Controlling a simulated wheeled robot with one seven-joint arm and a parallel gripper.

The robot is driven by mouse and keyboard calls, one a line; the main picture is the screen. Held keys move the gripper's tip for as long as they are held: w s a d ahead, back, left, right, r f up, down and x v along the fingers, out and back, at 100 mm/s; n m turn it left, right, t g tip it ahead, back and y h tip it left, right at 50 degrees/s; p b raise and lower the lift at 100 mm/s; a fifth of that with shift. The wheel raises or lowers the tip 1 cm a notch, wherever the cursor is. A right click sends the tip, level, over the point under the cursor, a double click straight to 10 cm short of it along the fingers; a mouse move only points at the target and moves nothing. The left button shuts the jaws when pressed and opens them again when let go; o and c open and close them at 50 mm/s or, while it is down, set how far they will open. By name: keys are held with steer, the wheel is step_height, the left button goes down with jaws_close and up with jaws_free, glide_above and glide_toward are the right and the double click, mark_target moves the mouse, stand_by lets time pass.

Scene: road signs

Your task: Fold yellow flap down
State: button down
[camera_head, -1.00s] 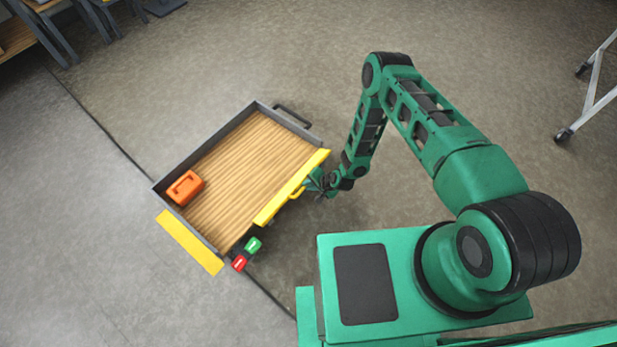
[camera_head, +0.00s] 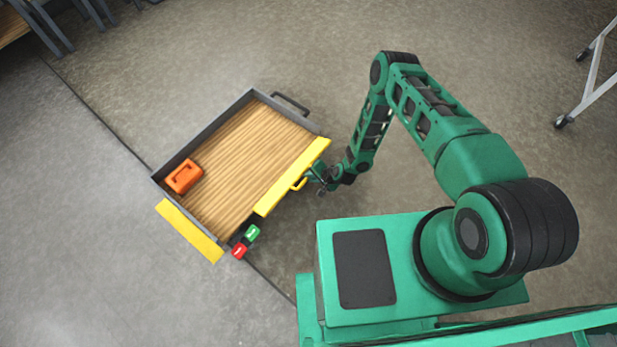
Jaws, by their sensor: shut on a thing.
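A yellow flap (camera_head: 293,176) runs along the right side of the wood-floored cart (camera_head: 165,169). It has a small yellow handle (camera_head: 299,184) on its outer side. My gripper (camera_head: 314,179) is at this handle, shut on it, though the fingers are small and partly hidden by the wrist. A second yellow flap (camera_head: 189,231) on the near left side lies outward, beyond the cart's edge.
An orange box (camera_head: 184,176) sits in the cart's left corner. A dark push handle (camera_head: 291,104) is at the far end. A metal stand (camera_head: 587,85) is at the right, with open floor between.

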steer(key=c, duration=1.8)
jaws_free()
steer(key=shift+s+d+f, duration=0.7)
steer(key=shift+s+d, duration=0.05)
steer(key=shift+s, duration=0.2)
steer(key=shift+o, duration=0.2)
steer(key=shift+r, duration=0.1)
steer(key=w+v, duration=0.1)
steer(key=v, duration=0.9)
steer(key=shift+r, duration=0.55)
steer(key=shift+a, duration=0.1)
